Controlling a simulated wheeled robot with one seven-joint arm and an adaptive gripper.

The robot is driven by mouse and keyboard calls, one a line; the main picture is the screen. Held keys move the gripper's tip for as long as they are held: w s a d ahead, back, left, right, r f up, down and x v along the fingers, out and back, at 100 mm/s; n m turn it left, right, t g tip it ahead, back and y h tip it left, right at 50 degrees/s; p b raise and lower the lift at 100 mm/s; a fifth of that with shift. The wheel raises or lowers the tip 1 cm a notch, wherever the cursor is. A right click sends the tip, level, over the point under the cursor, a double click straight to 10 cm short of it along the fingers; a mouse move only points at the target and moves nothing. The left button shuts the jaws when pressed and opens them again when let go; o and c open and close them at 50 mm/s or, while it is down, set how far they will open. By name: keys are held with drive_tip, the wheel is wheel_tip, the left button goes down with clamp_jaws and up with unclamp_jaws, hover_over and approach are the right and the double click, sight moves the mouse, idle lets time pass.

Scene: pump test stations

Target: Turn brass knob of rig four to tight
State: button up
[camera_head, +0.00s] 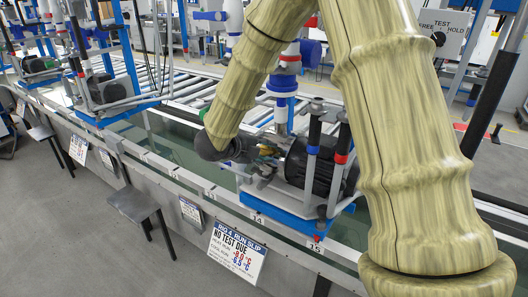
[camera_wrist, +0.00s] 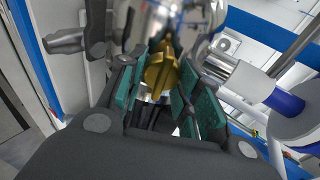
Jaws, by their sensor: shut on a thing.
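The brass knob (camera_wrist: 162,70) is a ridged, winged yellow knob below a shiny metal body in the wrist view. My gripper (camera_wrist: 160,95) is shut on it, with teal pads on both sides of the knob. In the head view my gripper (camera_head: 258,152) reaches the left side of the rig with the black motor (camera_head: 312,168) on a blue base (camera_head: 285,218). Only a bit of brass shows there, and most of the knob is hidden by my gripper. I cannot read the knob's marks.
A slip headed "RIG 4 RUN SLIP, NO TEST DUE" (camera_head: 238,254) hangs in front of the rig. Grey posts (camera_head: 313,140) stand close to the motor. Another blue-framed rig (camera_head: 105,90) stands further left. A stool (camera_head: 135,205) stands on the open floor at left.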

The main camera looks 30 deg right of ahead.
drive_tip(key=shift+f, duration=0.1)
drive_tip(key=o, duration=0.9)
drive_tip(key=shift+o, duration=0.2)
drive_tip(key=shift+a, duration=0.1)
drive_tip(key=v, duration=1.2)
